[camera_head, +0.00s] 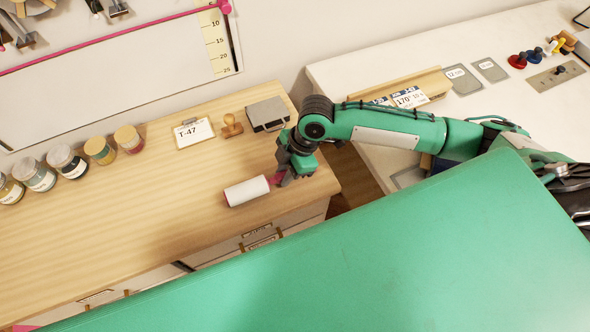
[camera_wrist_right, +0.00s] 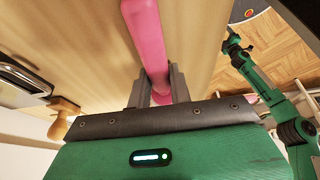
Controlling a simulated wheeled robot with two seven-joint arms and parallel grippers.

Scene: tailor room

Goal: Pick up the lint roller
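The lint roller has a white roll (camera_head: 247,191) and a pink handle (camera_head: 276,180). It is near the front right edge of the wooden counter in the head view. My right gripper (camera_head: 288,177) is at its handle end. In the right wrist view the pink handle (camera_wrist_right: 148,40) runs between the two grey fingers (camera_wrist_right: 160,88), which sit close against both its sides. The roll is out of that view. I cannot tell whether the roller is clear of the counter.
The wooden counter (camera_head: 130,215) holds a stamp (camera_head: 231,126), a grey metal box (camera_head: 267,114), a T-47 card (camera_head: 193,132) and several jars (camera_head: 66,160). A white table (camera_head: 420,50) stands to the right, past a gap. The counter left of the roller is clear.

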